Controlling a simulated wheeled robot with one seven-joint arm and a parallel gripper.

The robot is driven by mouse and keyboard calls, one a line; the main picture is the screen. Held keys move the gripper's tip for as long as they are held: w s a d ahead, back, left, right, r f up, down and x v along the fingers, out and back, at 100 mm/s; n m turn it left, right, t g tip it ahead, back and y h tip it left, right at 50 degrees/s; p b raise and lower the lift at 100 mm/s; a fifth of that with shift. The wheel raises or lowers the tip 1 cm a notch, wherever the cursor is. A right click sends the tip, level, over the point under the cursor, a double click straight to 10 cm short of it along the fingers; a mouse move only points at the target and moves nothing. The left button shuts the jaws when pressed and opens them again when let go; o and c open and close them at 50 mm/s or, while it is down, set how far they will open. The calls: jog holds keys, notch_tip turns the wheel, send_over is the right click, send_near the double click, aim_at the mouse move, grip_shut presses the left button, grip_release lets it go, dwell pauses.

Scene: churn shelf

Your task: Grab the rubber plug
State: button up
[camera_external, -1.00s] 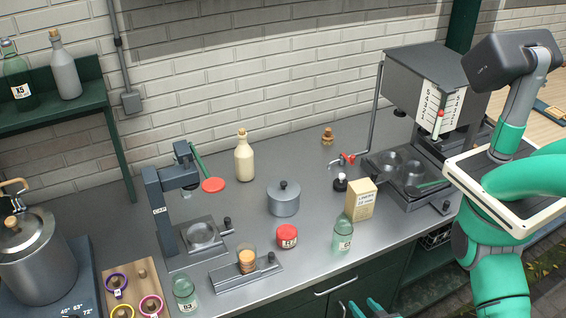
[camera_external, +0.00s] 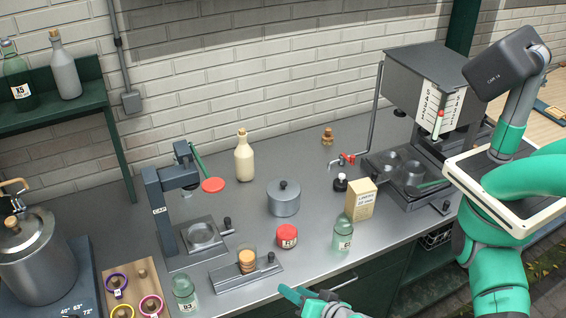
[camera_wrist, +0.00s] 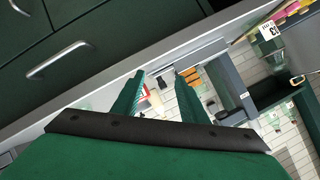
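A small brown stopper-shaped piece (camera_external: 328,137) stands upright near the back wall on the grey counter, left of the tall tap pipe. It looks like the rubber plug, but it is too small to be sure. My gripper (camera_external: 306,293) is at the counter's front edge, low in the external view, well in front of that piece. In the wrist view my gripper (camera_wrist: 158,88) shows two green fingers apart with nothing held between them. I cannot pick out the plug in the wrist view.
A red-lidded jar (camera_external: 287,237), a green glass bottle (camera_external: 343,235), a carton (camera_external: 361,200) and a grey pot (camera_external: 284,199) stand between my gripper and the back. A cream bottle (camera_external: 244,158) stands near the wall. The counter around the brown piece is clear.

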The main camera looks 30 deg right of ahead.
jog(key=w+d+r+h, duration=0.1)
jog(key=w+d, duration=0.1)
jog(key=w, duration=0.1)
jog(key=w+d+r+m+h, duration=0.1)
jog(key=w+d+h, duration=0.1)
jog(key=w, duration=0.1)
jog(key=w+d+r+m+t+h, duration=0.1)
jog(key=w+d+r+h, duration=0.1)
jog(key=w+d, duration=0.1)
jog(key=shift+w+r, duration=0.1)
jog(key=shift+w, duration=0.1)
jog(key=shift+h, duration=0.7)
jog(key=w, duration=0.4)
jog(key=w+d, duration=0.1)
jog(key=w, duration=0.2)
jog(key=w+d+r+n+g+h, duration=0.1)
jog(key=w+d+r+h, duration=0.25)
jog(key=w+d, duration=0.4)
jog(key=w+d+r+h, duration=0.3)
jog(key=w+d+h, duration=0.25)
jog(key=w, duration=0.35)
jog(key=m+g, duration=0.6)
send_near(344, 175)
jog(key=shift+w+d+f+y, duration=0.15)
jog(key=shift+w+d+y, duration=0.25)
jog(key=shift+w+d, duration=0.6)
jog(key=shift+d+f, duration=0.35)
jog(key=shift+d, duration=0.15)
jog(key=x, duration=1)
jog(key=shift+s+f, duration=0.1)
